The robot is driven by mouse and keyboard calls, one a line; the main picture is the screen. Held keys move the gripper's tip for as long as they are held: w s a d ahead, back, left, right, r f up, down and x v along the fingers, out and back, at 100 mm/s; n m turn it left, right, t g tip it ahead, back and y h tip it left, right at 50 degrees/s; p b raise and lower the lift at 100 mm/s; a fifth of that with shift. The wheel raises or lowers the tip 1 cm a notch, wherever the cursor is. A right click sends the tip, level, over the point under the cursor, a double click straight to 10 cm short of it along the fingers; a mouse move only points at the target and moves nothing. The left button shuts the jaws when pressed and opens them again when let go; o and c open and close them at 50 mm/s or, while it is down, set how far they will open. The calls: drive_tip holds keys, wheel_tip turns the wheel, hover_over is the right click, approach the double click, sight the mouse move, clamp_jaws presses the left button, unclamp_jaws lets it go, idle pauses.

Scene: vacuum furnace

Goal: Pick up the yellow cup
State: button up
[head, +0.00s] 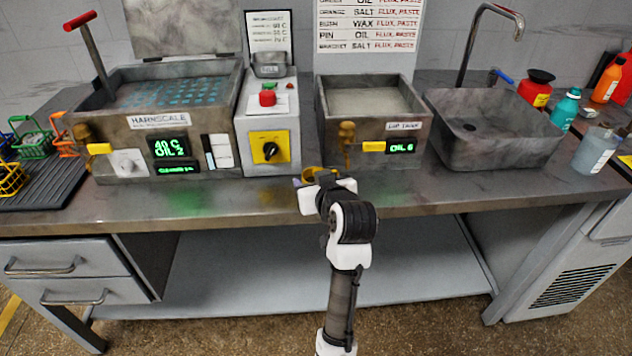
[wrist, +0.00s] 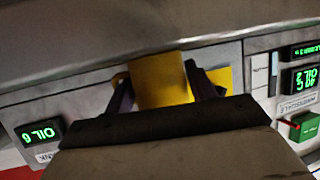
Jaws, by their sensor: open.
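The yellow cup (wrist: 163,82) shows in the wrist view between the two fingers of my gripper (wrist: 164,92). My gripper is open, with one dark finger on each side of the cup; whether either finger touches it I cannot tell. In the head view, a small yellow-brown part of the cup (head: 309,174) shows at the bench front, just below the gap between the control box and the right tank. My gripper (head: 322,178) is right at it there and hides most of it. The cup's base is hidden.
The control box (head: 268,125) with a black knob on a yellow plate and the right tank (head: 365,120) stand close behind the cup. The left tank (head: 170,110) and a sink (head: 490,130) stand farther out. The bench's front strip (head: 215,205) is clear left of my gripper.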

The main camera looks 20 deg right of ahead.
drive_tip(key=c, duration=0.8)
drive_tip(key=shift+r, duration=0.1)
